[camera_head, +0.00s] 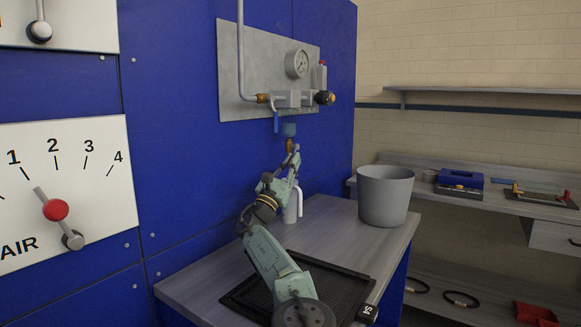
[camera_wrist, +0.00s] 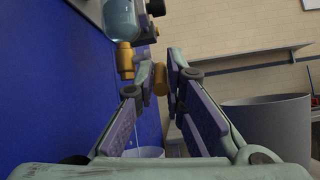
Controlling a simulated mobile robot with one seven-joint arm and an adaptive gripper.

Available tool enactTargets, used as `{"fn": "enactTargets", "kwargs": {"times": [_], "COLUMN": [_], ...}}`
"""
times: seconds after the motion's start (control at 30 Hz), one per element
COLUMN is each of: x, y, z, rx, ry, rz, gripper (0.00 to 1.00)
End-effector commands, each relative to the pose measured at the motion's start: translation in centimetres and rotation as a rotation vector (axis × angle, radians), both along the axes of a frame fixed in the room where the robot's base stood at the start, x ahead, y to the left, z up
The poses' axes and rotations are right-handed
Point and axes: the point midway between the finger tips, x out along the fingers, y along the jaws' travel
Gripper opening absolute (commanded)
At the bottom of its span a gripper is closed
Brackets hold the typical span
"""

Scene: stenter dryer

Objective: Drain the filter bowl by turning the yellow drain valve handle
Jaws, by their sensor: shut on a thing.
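The clear bluish filter bowl (camera_head: 288,129) hangs below the regulator on the grey wall plate. It shows at the top left of the wrist view (camera_wrist: 121,18), with a brass drain fitting (camera_wrist: 125,58) under it. The yellow drain valve handle (camera_wrist: 160,84) is between my fingertips, partly hidden by them. My gripper (camera_head: 293,158) is raised just below the bowl; in the wrist view (camera_wrist: 161,72) its fingers are shut on the handle. I cannot tell how far the handle is turned.
A white jug (camera_head: 291,206) stands on the grey bench below the bowl, partly behind my arm. A grey bucket (camera_head: 385,195) stands to the right. A black ribbed tray (camera_head: 347,290) lies at the front. The blue panel (camera_head: 185,130) is close on the left.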

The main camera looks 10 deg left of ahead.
Motion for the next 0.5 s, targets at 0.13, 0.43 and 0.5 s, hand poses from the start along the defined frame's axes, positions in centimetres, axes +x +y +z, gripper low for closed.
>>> {"fn": "enactTargets", "kwargs": {"times": [0.13, 0.43, 0.5], "x": [0.11, 0.22, 0.22], "y": [-0.15, -0.22, -0.22], "z": [-0.41, -0.31, -0.29], "rx": [-0.005, -0.011, -0.011], "ry": [-0.021, -0.035, -0.035], "rz": [-0.006, -0.004, -0.004], "gripper": [0.00, 0.00, 0.00]}}
